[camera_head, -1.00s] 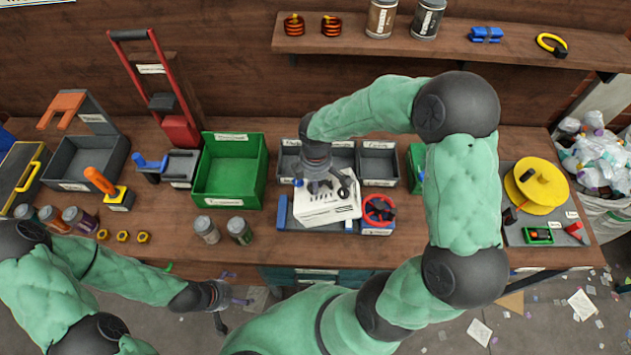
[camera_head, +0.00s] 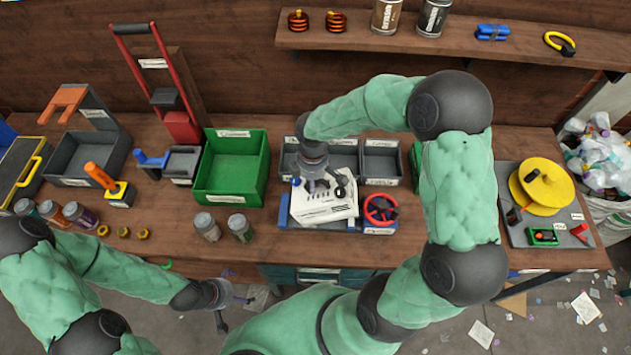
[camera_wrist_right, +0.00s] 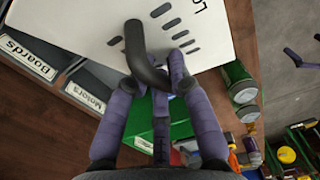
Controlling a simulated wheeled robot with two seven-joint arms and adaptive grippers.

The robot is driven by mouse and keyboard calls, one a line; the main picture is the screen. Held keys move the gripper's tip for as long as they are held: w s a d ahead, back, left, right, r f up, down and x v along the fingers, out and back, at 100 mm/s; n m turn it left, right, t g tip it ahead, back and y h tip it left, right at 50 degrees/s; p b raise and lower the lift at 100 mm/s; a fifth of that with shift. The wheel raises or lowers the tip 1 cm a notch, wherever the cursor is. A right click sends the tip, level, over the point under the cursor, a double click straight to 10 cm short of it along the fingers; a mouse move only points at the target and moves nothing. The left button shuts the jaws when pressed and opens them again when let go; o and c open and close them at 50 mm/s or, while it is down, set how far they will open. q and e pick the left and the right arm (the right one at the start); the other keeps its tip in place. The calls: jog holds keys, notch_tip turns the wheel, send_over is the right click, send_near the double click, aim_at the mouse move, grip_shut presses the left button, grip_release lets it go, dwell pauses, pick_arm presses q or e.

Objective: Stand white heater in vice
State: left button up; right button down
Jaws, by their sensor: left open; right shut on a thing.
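The white heater (camera_head: 328,207) is a boxy white thing with dark slots, in the middle of the bench in the head view. It also fills the top of the right wrist view (camera_wrist_right: 185,40), close to the fingers. My right gripper (camera_head: 322,187) is shut on the heater from above. The vice (camera_head: 284,212), with blue jaws and a red wheel (camera_head: 380,208), is beneath and around the heater, which hides most of it. I cannot tell whether the heater rests in the vice or hangs just above. My left gripper (camera_head: 232,303) is open and empty in front of the bench edge.
Grey bins (camera_head: 381,162) stand just behind the vice. A green bin (camera_head: 231,168) stands left of it, with two jars (camera_head: 241,228) in front. A yellow reel (camera_head: 543,186) sits on a grey board at right. A shelf (camera_head: 470,43) runs above the back.

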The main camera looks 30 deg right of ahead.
jog(key=shift+w+a+f+b, duration=0.85)
jog(key=shift+w+a+f, duration=0.1)
jog(key=shift+f, duration=0.15)
jog(key=shift+d, duration=0.1)
